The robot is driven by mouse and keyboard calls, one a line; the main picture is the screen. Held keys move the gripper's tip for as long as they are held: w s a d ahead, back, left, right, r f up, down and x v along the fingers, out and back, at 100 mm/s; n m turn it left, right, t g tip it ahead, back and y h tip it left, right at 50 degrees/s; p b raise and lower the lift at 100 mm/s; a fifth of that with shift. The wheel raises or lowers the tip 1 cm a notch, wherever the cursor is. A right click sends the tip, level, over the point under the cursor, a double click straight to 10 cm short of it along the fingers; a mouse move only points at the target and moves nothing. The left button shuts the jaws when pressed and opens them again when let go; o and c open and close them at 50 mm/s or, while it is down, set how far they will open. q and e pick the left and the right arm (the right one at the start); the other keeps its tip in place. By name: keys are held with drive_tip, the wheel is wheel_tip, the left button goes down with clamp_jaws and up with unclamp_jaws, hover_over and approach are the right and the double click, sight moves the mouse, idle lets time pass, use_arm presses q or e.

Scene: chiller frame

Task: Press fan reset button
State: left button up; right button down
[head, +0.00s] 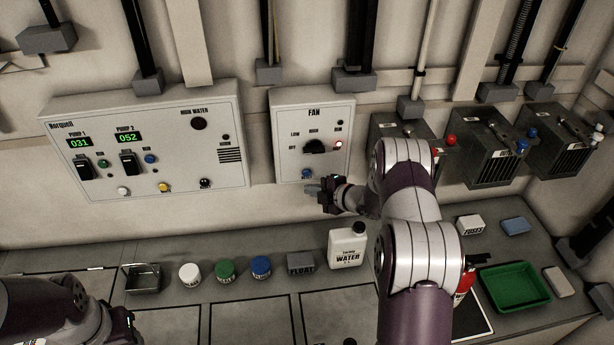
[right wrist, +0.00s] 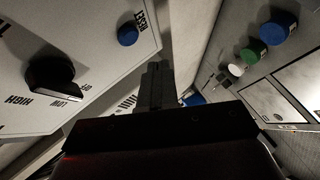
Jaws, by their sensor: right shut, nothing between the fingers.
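The fan panel (head: 320,110) is a pale box on the wall with a black knob (head: 313,146) and a lit red lamp (head: 338,144). Its blue reset button (head: 306,173) sits at the lower left of the panel. The button (right wrist: 128,34) also shows in the right wrist view, beside the word RESET. My right gripper (head: 314,190) is shut and empty, just below the button in the head view. Its fingertips (right wrist: 155,78) appear apart from the button. My left gripper (head: 128,320) is at the bottom left, and its fingers are not clear.
A larger panel (head: 150,95) with pump displays hangs to the left. On the ledge below stand several lidded jars, a grey float block (head: 300,264) and a white water jug (head: 347,250). Dark boxes (head: 483,155) and a green tray (head: 515,287) are on the right.

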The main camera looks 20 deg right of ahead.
sight(297, 177)
drive_tip(key=shift+w+d+b, duration=0.15)
drive_tip(key=shift+w+b, duration=0.15)
drive_tip(key=shift+w, duration=0.35)
drive_tip(key=shift+w+d+b, duration=0.15)
drive_tip(key=shift+w+b, duration=0.15)
drive_tip(key=shift+w, duration=0.3)
drive_tip(key=shift+w, duration=0.15)
idle(1.0)
drive_tip(key=shift+w+d+b, duration=0.15)
drive_tip(key=shift+w+b, duration=0.15)
drive_tip(key=shift+w+d+b, duration=0.1)
drive_tip(key=shift+w+b, duration=0.25)
drive_tip(key=shift+w, duration=0.05)
idle(0.7)
drive_tip(key=shift+s+r, duration=0.1)
drive_tip(key=shift+s+a, duration=0.2)
drive_tip(key=shift+s, duration=0.5)
